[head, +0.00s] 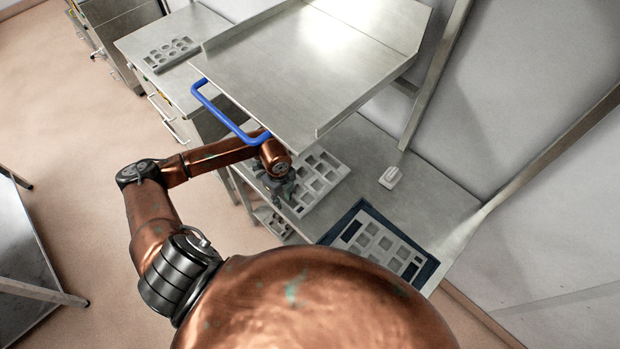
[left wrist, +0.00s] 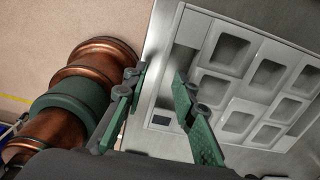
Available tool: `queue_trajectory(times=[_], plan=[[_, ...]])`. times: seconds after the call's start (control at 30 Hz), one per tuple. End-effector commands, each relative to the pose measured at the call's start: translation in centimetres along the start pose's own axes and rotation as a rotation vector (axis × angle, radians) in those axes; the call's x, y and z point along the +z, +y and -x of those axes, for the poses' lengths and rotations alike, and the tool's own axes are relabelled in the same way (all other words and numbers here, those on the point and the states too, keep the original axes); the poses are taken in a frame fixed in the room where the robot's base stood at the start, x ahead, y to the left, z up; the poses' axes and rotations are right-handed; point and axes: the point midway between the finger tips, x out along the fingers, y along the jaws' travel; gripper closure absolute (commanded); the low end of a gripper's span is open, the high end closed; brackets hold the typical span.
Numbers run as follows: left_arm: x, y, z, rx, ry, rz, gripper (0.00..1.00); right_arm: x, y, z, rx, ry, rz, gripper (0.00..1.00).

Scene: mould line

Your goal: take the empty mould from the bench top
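A light grey mould (head: 322,186) with several square cavities lies on the metal bench top, partly hidden under the raised metal sheet. It fills the right of the left wrist view (left wrist: 229,84); its cavities look empty, though one small square looks darker. My left gripper (head: 280,188) is at the mould's left edge. In the left wrist view its two green-padded fingers (left wrist: 158,77) are apart, with the mould's near rim around and beyond them. I cannot tell whether they touch it. My right gripper is not in view.
A second mould lies in a dark blue tray (head: 430,268) nearer on the bench. A small white block (head: 391,177) sits farther right. A tilted metal sheet (head: 310,60) with a blue handle (head: 222,112) overhangs the arm. Another mould (head: 172,53) is on the left cabinet.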

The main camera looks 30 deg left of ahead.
Motion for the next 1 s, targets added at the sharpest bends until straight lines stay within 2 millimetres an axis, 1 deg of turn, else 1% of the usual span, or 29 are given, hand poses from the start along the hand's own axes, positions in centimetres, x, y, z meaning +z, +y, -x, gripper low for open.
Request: queue_trajectory(times=[0.03,0.1,0.33,0.7,1.0], plan=[[-0.08,-0.01,-0.5,0.001,0.002,0.001,0.75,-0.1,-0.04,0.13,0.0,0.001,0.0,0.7],[-0.1,-0.02,-0.9,0.0,0.002,-0.001,0.75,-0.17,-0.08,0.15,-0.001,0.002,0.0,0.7],[-0.17,-0.11,-1.06,0.0,0.001,-0.004,0.75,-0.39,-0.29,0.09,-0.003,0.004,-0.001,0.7],[-0.17,-0.11,-1.03,0.0,0.001,-0.004,1.0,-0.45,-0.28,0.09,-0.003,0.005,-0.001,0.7],[-0.16,-0.11,-1.02,0.0,0.001,-0.004,1.0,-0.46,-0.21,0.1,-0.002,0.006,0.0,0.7]])
